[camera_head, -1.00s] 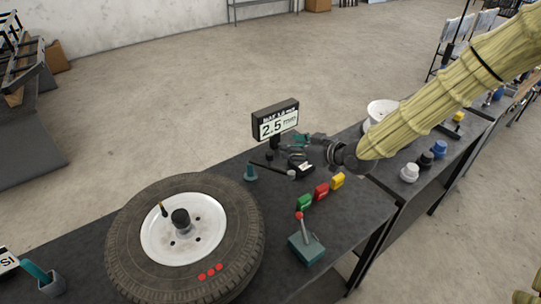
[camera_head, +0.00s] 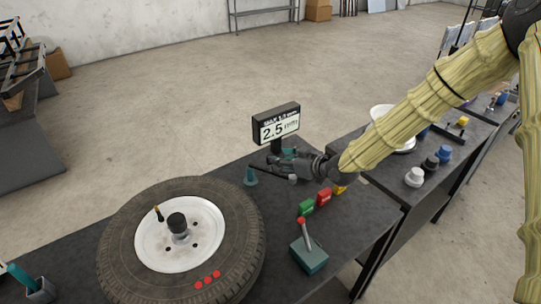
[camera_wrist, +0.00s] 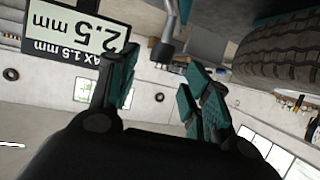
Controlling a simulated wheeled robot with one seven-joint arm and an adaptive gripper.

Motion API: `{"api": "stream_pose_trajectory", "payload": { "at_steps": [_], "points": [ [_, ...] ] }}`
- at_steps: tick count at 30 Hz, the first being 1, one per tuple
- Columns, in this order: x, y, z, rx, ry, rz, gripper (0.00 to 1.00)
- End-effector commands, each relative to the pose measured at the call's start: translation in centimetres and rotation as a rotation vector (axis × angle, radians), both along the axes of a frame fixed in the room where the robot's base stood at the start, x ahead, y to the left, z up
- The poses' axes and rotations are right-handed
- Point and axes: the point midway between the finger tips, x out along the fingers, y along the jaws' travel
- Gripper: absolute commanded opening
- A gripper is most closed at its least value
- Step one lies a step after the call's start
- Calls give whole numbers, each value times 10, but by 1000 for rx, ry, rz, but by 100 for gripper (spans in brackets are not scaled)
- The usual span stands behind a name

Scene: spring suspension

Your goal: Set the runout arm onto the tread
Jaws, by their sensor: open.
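The wheel lies flat on the dark bench, its black tread (camera_head: 125,283) facing outward around a white rim. The tread also shows at the upper right of the wrist view (camera_wrist: 285,50). The runout arm is a dark rod (camera_head: 270,173) with a pale tip, running from a small teal post (camera_head: 250,176) just right of the tyre. In the wrist view its grey end (camera_wrist: 163,48) appears between and beyond my fingertips, apart from both. My gripper (camera_head: 276,158) is open and empty, reaching left above the rod and partly hiding what lies behind it.
A display (camera_head: 276,125) reading 2.5 mm stands close behind my gripper. Green (camera_head: 306,208), red (camera_head: 324,197) and yellow blocks sit under my wrist. A teal box with a red-topped lever (camera_head: 309,255) stands at the front. A teal-handled item in a holder (camera_head: 40,290) is far left.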

Motion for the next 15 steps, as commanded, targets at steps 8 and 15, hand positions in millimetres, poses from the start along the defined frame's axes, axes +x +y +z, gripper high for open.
{"api": "stream_pose_trajectory", "payload": {
  "at_steps": [8,15],
  "points": [
    [23,25,-12,0,1,1,49],
    [36,38,-21,-1,1,0,49]
  ]
}}
